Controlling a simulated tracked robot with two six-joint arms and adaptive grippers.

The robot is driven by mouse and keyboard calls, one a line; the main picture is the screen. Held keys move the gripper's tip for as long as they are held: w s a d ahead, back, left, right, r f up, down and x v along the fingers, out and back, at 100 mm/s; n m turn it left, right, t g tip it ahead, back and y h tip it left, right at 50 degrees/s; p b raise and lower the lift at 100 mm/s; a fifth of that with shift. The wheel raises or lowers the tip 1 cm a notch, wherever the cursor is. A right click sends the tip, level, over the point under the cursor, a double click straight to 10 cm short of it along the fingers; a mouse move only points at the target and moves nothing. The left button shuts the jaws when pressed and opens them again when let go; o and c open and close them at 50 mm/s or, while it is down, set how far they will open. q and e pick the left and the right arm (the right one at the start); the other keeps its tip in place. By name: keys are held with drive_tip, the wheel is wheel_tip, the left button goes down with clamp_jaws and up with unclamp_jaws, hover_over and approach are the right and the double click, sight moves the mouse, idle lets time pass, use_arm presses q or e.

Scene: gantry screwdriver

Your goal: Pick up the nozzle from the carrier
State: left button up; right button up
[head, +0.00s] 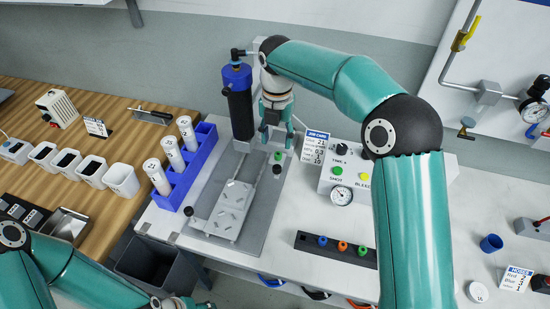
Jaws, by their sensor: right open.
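A black cylinder with a blue cap (238,100) stands at the fixture's back. I cannot tell for sure which piece is the task's nozzle or which part is the carrier. My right gripper (276,131) points down, open, over the fixture's back end, just right of the black cylinder, with nothing seen between its fingers. My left gripper (182,303) is mostly cut off at the bottom edge.
A blue tray (204,150) with white labelled cylinders stands left of the fixture. A control box (341,179) with buttons and a gauge stands at right, behind the rack. A job card (315,147) stands beside my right gripper. A blue cup (491,243) is far right.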

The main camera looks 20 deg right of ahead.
sight(278, 153)
drive_tip(key=shift+d+f, duration=0.2)
drive_tip(key=shift+f, duration=2.45)
drive_tip(key=c, duration=0.8)
